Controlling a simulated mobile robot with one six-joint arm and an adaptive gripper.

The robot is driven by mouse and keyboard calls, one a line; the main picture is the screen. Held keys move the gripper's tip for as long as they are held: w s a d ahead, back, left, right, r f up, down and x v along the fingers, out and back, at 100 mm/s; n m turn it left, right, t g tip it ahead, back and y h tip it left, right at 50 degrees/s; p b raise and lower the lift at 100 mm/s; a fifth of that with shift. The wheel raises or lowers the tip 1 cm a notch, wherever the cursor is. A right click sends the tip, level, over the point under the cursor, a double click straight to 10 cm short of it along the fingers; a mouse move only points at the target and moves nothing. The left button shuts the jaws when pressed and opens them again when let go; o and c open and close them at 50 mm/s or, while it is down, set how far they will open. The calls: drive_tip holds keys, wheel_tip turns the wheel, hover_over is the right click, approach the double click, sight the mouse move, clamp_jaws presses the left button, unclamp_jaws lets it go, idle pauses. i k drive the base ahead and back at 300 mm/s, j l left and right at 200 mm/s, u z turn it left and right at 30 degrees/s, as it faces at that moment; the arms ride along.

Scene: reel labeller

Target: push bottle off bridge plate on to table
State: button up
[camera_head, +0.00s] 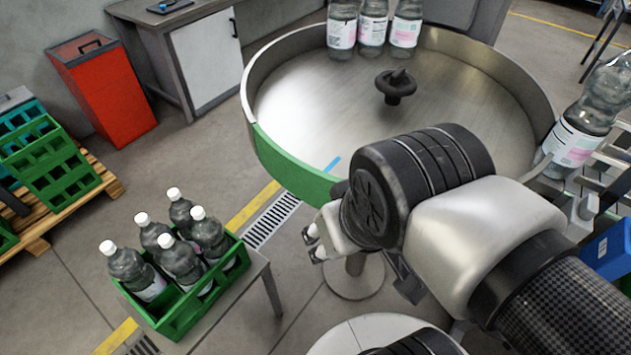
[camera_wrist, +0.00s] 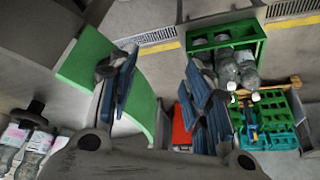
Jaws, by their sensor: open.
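A clear bottle (camera_head: 578,125) with a white and pink label stands at the right edge of the round metal table (camera_head: 300,105), by the conveyor rails. The plate under it is mostly hidden by the bottle and my arm. Three labelled bottles (camera_head: 372,28) stand at the table's far side. My gripper (camera_head: 315,243) is outside the table's green front rim, well left of the right-hand bottle. In the wrist view my gripper (camera_wrist: 160,85) has its fingers wide apart with nothing between them. The table's green rim (camera_wrist: 90,58) lies by the left finger.
A green crate (camera_head: 170,328) of several white-capped bottles stands on a stand at lower left. A black knob (camera_head: 396,86) rises from the table's middle. A red bin (camera_head: 105,90) and green crates (camera_head: 60,170) on a pallet are further left. Much of the tabletop is clear.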

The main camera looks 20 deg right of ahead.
sight(586, 122)
drive_tip(key=z, duration=2.2)
